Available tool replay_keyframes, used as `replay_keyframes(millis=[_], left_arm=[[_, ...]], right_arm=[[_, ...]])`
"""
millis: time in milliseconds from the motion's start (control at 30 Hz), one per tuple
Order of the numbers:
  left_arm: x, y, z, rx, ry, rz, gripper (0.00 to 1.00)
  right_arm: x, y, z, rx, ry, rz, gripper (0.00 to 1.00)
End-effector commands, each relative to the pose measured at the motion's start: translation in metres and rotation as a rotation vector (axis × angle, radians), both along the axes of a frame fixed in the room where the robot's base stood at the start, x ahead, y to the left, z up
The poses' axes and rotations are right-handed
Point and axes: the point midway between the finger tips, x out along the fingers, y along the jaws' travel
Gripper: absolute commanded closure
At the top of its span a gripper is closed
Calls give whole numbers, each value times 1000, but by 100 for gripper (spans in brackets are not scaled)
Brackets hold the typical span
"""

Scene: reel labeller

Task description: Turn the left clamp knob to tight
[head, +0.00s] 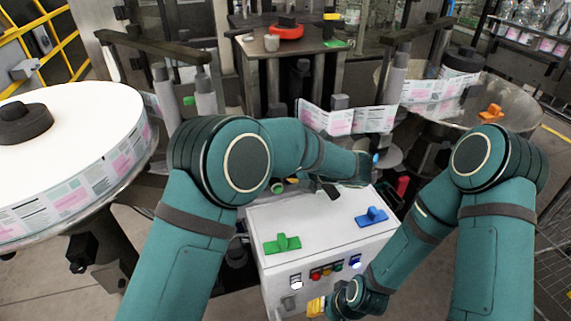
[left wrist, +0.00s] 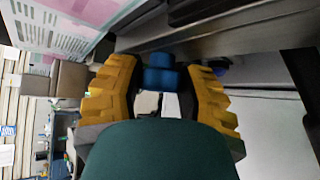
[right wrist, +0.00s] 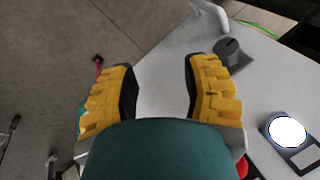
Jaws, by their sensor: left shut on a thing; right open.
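In the left wrist view, my left gripper (left wrist: 162,68) has its yellow fingers on either side of a blue knob (left wrist: 160,80) and is shut on it. The knob sits close to a dark metal bar. In the head view my left arm reaches right behind the white control box and hides its fingers; a small blue piece (head: 375,159) shows at its end. I cannot read the knob's setting. My right gripper (right wrist: 160,85) is open and empty in front of the box, and its yellow fingers (head: 317,306) show low in the head view.
The white control box (head: 325,240) carries a green handle (head: 282,243), a blue handle (head: 371,216) and several front buttons. A grey knob (right wrist: 230,55) is near my right finger. A label reel (head: 80,120) stands left. A label strip (head: 345,120) runs behind my left arm.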

Motion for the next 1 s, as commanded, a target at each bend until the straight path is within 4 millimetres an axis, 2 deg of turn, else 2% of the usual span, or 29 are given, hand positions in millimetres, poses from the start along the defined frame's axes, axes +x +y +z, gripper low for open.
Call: replay_keyframes(millis=[400, 1000], left_arm=[[0, 0, -2, 244, 81, 0, 97], [0, 1, -2, 306, 102, 1, 97]], right_arm=[[2, 0, 6, -1, -5, -4, 53], [2, 0, 6, -2, -5, -3, 53]])
